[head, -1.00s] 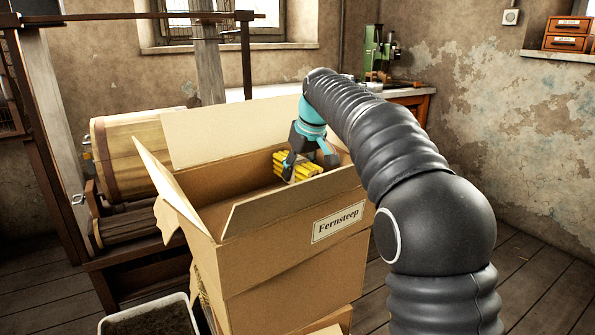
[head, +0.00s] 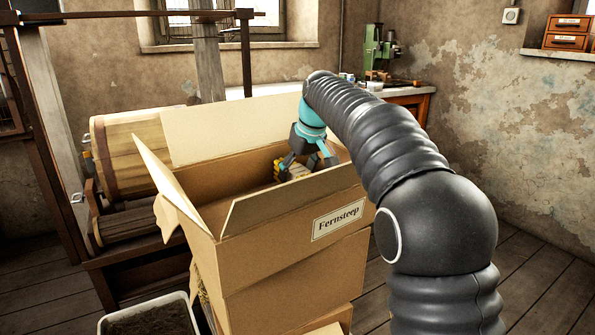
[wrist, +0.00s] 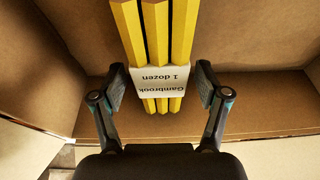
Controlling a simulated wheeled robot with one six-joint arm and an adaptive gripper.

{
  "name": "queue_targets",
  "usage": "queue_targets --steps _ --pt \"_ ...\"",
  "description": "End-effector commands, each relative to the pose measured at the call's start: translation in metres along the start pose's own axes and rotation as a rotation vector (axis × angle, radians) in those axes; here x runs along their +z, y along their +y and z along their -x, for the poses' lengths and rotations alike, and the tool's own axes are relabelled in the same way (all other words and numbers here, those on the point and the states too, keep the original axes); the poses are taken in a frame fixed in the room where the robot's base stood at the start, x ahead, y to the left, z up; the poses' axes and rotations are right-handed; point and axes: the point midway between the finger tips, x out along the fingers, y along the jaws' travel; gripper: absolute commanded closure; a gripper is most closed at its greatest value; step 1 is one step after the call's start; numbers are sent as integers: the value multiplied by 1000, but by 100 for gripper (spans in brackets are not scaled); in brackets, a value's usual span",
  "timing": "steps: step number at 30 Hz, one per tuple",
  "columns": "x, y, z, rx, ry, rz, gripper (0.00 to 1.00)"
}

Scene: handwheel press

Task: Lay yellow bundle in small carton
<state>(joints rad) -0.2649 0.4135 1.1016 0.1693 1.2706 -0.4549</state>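The yellow bundle, several yellow sticks in a white band reading "Gambrook 1 dozen", shows in the wrist view (wrist: 155,35). It lies inside the open brown carton (head: 262,265) labelled "Fernsteep". In the head view only a small part of the bundle (head: 279,170) shows; the carton's front side and my fingers hide the rest. My gripper (head: 308,163) reaches down into the carton. In the wrist view my gripper (wrist: 160,88) is open, its fingers on either side of the bundle with a narrow gap at each side. How the bundle's underside rests is hidden.
A wooden drum (head: 130,150) and dark frame stand at left. A bin of dark material (head: 150,318) is at lower left.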

Motion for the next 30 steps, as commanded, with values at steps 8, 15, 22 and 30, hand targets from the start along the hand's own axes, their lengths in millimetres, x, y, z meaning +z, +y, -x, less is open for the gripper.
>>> queue_targets --steps 8,15,22,30 --pt "-2 0 4 0 1 0 26" --pt "-6 0 38 1 3 0 26" --pt "-6 1 87 2 3 -1 26" --pt "-6 0 123 1 2 0 26"
